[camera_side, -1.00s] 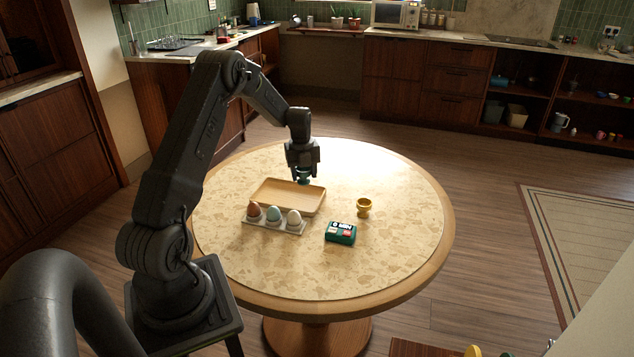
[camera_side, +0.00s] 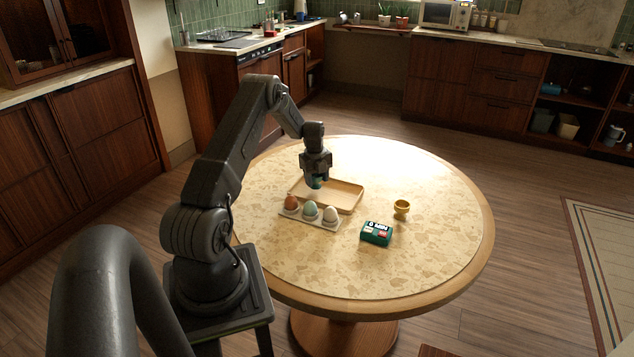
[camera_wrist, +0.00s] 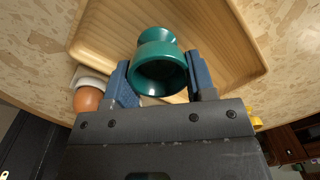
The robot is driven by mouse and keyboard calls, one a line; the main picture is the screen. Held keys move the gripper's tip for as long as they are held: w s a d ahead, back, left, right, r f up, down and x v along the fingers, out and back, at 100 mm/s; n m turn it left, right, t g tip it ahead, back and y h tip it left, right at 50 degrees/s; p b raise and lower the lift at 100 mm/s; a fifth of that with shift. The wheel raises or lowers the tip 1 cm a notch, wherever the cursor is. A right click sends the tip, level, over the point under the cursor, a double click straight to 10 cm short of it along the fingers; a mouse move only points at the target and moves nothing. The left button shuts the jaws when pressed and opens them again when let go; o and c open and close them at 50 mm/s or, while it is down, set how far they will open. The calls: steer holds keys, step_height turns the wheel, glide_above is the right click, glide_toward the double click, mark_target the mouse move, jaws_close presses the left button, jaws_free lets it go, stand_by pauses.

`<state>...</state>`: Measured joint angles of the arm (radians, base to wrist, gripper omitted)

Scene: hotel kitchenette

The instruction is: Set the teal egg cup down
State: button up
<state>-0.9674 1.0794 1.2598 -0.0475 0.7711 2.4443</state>
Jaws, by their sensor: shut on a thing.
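My gripper (camera_side: 316,178) is shut on the teal egg cup (camera_wrist: 160,62), with a blue-padded finger on each side of it. In the wrist view the cup's open mouth faces the camera and its foot points away, over the wooden tray (camera_wrist: 105,30). In the side view the cup shows only as a small dark teal patch under the fingers, above the left part of the tray (camera_side: 345,202). I cannot tell how large the gap between cup and tray is. The tray looks empty apart from the cup over it.
A white egg holder with a brown egg (camera_side: 291,202), a pale teal egg (camera_side: 310,209) and a white egg (camera_side: 330,214) stands in front of the tray. The table's right side is clear.

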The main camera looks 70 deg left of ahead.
steer(key=shift+f, duration=0.65)
steer(key=shift+f, duration=0.1)
steer(key=o, duration=0.9)
steer(key=shift+o, duration=0.2)
